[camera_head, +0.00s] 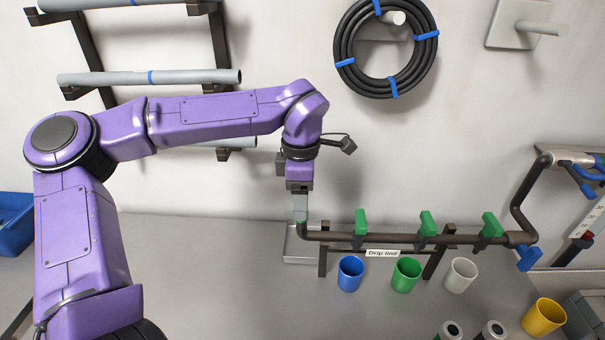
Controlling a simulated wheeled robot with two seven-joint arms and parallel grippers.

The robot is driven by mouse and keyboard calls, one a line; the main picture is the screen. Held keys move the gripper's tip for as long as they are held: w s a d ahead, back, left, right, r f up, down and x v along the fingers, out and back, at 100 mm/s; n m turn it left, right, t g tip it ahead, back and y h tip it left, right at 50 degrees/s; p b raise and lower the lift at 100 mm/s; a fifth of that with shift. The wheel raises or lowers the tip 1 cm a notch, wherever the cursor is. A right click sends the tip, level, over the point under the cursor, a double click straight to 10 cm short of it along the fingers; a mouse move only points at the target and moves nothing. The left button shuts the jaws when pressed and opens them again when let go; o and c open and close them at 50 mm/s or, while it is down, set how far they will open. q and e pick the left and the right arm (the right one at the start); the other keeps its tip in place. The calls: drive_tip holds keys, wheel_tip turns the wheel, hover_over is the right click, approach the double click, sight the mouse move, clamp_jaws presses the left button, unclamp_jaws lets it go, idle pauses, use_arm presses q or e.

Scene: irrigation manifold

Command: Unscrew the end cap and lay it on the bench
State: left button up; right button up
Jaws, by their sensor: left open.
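The dark drip-line pipe (385,239) runs across a low stand on the bench (220,285). My right gripper is not in view.
Three green valve handles (427,223) stand up along the pipe. Blue (350,274), green (406,276), white (460,276) and yellow (544,317) cups stand in front.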

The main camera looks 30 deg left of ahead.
use_arm(q)
drive_tip(key=shift+w+f, duration=0.1)
drive_tip(key=shift+f, duration=1.4)
drive_tip(key=shift+c, duration=0.2)
clamp_jaws()
drive_tip(key=n, duration=0.2)
drive_tip(key=shift+f+n+b, duration=0.1)
drive_tip(key=shift+n+b, duration=0.3)
drive_tip(key=shift+n, duration=0.9)
